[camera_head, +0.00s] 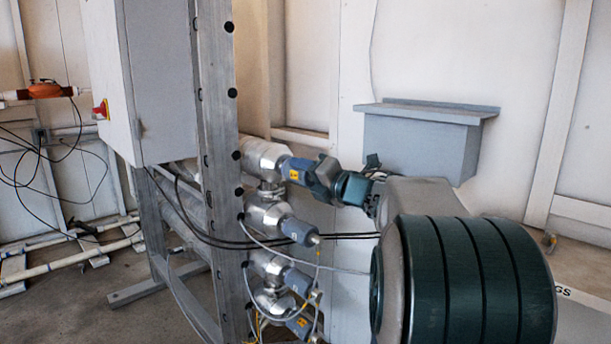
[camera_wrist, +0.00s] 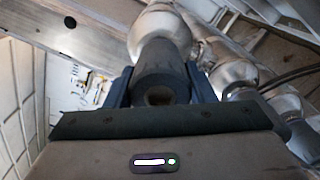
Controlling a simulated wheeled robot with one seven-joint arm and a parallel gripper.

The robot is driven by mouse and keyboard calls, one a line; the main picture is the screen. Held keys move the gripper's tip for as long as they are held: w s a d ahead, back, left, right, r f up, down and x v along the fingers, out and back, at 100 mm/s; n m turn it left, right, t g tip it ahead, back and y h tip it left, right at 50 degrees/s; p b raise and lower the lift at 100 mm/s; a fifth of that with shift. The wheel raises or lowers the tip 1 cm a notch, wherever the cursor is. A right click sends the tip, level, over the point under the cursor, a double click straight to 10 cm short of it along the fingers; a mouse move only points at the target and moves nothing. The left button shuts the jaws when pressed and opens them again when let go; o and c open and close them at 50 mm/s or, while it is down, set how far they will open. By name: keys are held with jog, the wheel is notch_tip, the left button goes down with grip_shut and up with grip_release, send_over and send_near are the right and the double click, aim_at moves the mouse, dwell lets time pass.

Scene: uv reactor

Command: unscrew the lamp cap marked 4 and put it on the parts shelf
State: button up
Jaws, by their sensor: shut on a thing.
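Several silver lamp ends with blue-grey caps are stacked along the metal upright in the head view. My gripper (camera_head: 318,178) is at the topmost lamp cap (camera_head: 297,170), which has a small yellow label; its number is too small to read. In the wrist view the dark round cap (camera_wrist: 162,72) sits between the two fingers of my gripper (camera_wrist: 162,90), which are shut on it. The cap is in line with its silver lamp end and seems to be on it. The grey parts shelf (camera_head: 425,145) is on the wall behind, its top bare.
Lower caps (camera_head: 300,231) hang below the held one, with cables (camera_head: 340,237) looping near them. A grey cabinet (camera_head: 140,80) with a red switch is at the left. The wall around the shelf is clear.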

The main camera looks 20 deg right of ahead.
jog(key=shift+f+n+b, duration=0.1)
jog(key=shift+n+b, duration=1.1)
jog(key=shift+b, duration=0.3)
jog(key=shift+n, duration=1.2)
jog(key=shift+n, duration=0.3)
jog(key=n, duration=0.4)
jog(key=shift+n, duration=0.3)
jog(key=shift+n, duration=0.3)
